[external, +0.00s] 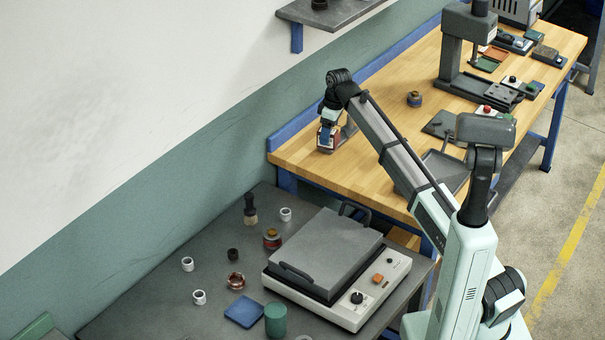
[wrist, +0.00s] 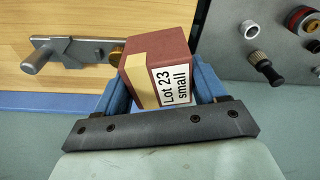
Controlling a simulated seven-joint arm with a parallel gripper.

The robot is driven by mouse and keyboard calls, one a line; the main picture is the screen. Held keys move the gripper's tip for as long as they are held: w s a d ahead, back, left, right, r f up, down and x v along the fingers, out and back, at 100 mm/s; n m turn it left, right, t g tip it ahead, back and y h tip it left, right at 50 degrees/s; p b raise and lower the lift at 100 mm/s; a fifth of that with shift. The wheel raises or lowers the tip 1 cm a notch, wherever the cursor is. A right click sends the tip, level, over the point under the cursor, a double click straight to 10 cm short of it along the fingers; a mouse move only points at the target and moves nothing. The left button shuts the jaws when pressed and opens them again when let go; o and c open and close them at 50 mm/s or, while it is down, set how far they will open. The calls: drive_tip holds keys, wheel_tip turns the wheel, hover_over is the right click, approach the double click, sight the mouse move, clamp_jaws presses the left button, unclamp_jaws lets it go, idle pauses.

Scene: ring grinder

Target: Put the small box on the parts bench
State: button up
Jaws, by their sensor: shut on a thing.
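The small box (wrist: 152,62) is dark red with a tan strip and a white label reading "Lot 23 small". My gripper (external: 327,132) is shut on it, with a blue finger on each side of the box in the wrist view. In the external view my gripper is at the near left end of the wooden-topped bench (external: 300,157), close to its blue back edge. The box is small and partly hidden there. I cannot tell whether it touches the bench top.
A grey bench (external: 150,300) in front holds a grey-lidded machine (external: 335,255), white rings (external: 188,264), a green cup (external: 276,319) and a blue tray (external: 244,311). A metal fitting with a handle (wrist: 75,50) lies on the wood. A press (external: 465,60) stands farther back.

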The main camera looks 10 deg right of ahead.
drive_tip(key=w+d+m, duration=0.2)
drive_tip(key=w+d, duration=1)
drive_tip(key=d, duration=0.3)
drive_tip(key=w+d+m, duration=0.1)
drive_tip(key=w+d, duration=1)
drive_tip(key=d, duration=0.4)
drive_tip(key=shift+w+d+f, duration=0.1)
drive_tip(key=shift+f, duration=2.1)
drive_tip(key=shift+w+d+f, duration=0.1)
drive_tip(key=shift+f, duration=2.05)
drive_tip(key=o, duration=1.3)
drive_tip(key=shift+s+f, duration=0.1)
drive_tip(key=r, duration=0.8)
drive_tip(key=s+d+r, duration=0.1)
drive_tip(key=r, duration=0.3)
drive_tip(key=shift+s+d+r, duration=0.1)
